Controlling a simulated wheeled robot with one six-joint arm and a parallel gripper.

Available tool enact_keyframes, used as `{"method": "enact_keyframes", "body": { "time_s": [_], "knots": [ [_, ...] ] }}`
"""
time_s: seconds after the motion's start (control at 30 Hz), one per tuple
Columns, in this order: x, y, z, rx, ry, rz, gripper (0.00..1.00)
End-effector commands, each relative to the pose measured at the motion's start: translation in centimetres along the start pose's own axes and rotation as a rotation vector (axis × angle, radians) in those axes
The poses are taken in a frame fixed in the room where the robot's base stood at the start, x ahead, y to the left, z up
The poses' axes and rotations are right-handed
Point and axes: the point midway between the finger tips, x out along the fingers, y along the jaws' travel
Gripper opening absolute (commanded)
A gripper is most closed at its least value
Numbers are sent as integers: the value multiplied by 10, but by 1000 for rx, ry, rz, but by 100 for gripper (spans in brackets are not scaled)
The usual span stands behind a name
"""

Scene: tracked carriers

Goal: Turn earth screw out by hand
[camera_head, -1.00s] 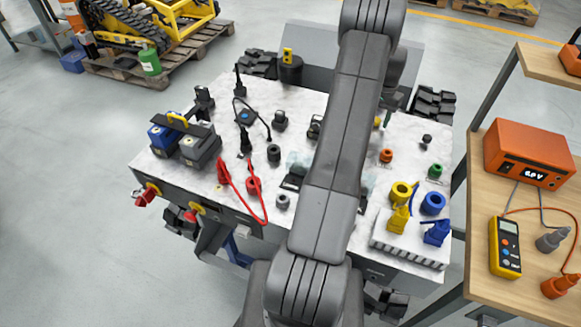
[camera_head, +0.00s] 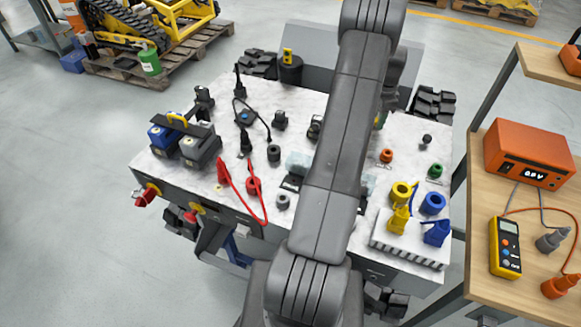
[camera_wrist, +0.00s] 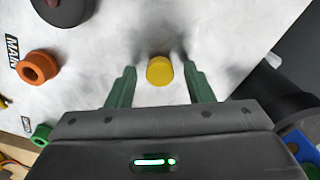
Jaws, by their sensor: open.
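A round yellow knob (camera_wrist: 159,70), which I take to be the earth screw, stands on the pale speckled deck in the wrist view. My gripper (camera_wrist: 160,68) is open, with one green finger to the left of the knob and one to the right. A gap shows on each side, so the fingers do not appear to touch it. In the head view my arm hides most of this spot, with only a bit of yellow (camera_head: 377,122) showing beside it.
An orange ring (camera_wrist: 38,68) and a green ring (camera_wrist: 42,134) stand left of my gripper in the wrist view. A dark cylinder (camera_wrist: 272,98) is close on the right. Yellow (camera_head: 401,191) and blue (camera_head: 432,204) connectors lie at the deck's front right. A side bench holds a multimeter (camera_head: 507,247).

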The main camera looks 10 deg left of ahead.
Motion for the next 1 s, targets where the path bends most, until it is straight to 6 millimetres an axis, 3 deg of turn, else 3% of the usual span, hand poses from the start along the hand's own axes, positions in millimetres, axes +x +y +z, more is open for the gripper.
{"method": "enact_keyframes", "body": {
  "time_s": [0.07,0.27,0.47,1.0],
  "knots": [
    [0,0,0,0,0,0,47],
    [0,0,0,-1,0,0,10],
    [0,0,0,-37,0,0,10],
    [0,0,0,-624,-1,1,10]
  ]
}}
